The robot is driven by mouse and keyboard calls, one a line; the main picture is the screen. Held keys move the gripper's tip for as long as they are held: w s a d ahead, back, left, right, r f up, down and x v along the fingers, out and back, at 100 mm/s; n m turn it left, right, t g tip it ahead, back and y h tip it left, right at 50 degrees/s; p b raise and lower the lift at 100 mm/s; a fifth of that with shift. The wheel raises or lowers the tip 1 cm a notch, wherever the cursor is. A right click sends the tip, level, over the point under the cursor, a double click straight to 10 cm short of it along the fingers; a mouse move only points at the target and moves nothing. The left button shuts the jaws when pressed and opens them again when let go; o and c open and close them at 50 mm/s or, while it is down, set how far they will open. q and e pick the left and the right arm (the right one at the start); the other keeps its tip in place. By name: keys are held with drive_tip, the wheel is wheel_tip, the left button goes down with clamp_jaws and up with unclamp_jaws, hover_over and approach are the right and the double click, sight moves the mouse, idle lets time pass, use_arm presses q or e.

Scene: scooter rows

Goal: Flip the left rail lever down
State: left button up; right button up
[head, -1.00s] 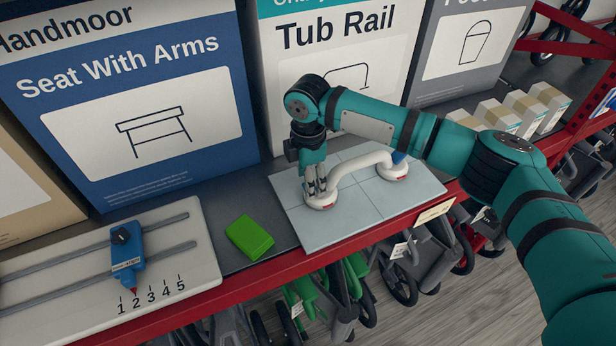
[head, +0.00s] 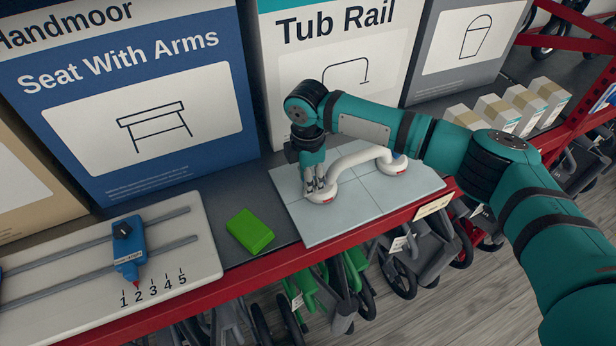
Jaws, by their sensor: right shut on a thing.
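The white tub rail (head: 352,160) stands on a pale tiled panel (head: 375,205), with a round base at each end. My right gripper (head: 315,188) points down over the left base (head: 322,197), with its fingers shut close together. The left lever is hidden by the fingers, so its angle does not show. A blue lever (head: 400,156) shows in part at the right base (head: 392,167), behind the rail's end. My left gripper is not in view.
A green block (head: 250,231) lies left of the panel. Farther left is a white board (head: 185,270) with a blue slider (head: 129,250) and numbers. Large boxes (head: 125,110) stand behind. The shelf has a red front edge (head: 285,262); small cartons (head: 505,112) stand at right.

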drive_tip(key=shift+a+f+t+h, duration=0.2)
drive_tip(key=shift+a+t+h, duration=0.1)
drive_tip(key=shift+h, duration=0.3)
drive_tip(key=o, duration=1.1)
drive_tip(key=shift+d, duration=0.1)
drive_tip(key=shift+o, duration=0.2)
wheel_tip(320, 180, up, 12)
drive_tip(key=a, duration=0.1)
drive_tip(key=shift+s+a, duration=0.2)
drive_tip(key=shift+s, duration=0.1)
drive_tip(key=shift+f, duration=0.1)
